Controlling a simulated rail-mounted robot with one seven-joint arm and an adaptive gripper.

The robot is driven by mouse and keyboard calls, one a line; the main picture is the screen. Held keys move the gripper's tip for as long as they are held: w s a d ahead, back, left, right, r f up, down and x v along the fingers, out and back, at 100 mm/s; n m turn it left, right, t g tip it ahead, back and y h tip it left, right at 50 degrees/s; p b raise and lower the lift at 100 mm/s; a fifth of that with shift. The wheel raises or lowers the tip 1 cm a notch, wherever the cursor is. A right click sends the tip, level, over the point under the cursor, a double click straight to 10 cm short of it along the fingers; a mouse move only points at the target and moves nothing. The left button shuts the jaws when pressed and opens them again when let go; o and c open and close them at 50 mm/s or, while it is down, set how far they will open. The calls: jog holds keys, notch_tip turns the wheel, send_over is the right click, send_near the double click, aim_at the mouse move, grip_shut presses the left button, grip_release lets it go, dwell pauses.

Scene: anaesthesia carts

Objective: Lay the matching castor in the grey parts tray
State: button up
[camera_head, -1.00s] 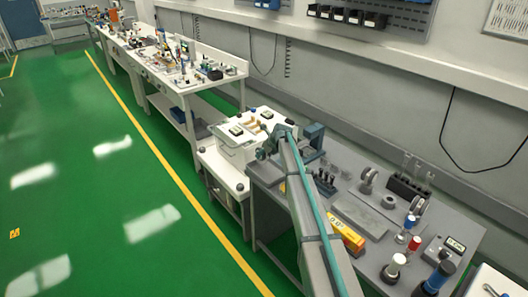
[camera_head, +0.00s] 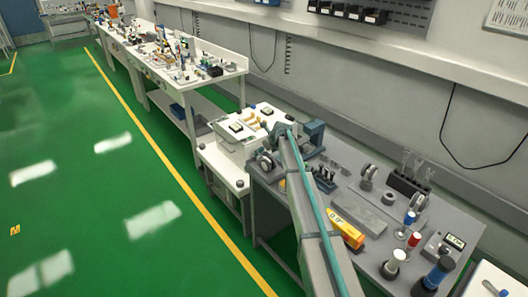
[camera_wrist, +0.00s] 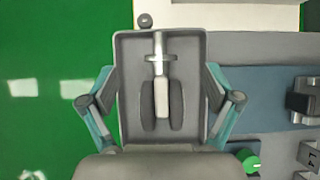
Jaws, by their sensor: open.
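The grey parts tray (camera_wrist: 196,47) fills the middle of the wrist view, near the bench's left end. A castor (camera_wrist: 161,98) lies in it, with two dark wheels, a pale middle and a shiny stem pointing to the tray's far end. My gripper (camera_wrist: 162,88) is open, with its teal fingers apart on either side of the tray. I cannot tell whether the fingers touch its walls. In the head view my gripper (camera_head: 266,160) is at the bench's left end, and my arm hides much of that area. Other wheel-like parts (camera_head: 368,172) stand on the bench.
A white cart (camera_head: 235,148) stands beyond the bench's left end. A yellow angle gauge (camera_head: 347,234), a grey plate (camera_head: 362,212), a dark rack (camera_head: 409,187) and several handled tools are right of my arm. Green floor lies to the left.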

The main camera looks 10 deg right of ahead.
jog(key=shift+r, duration=0.1)
jog(key=v, duration=1.2)
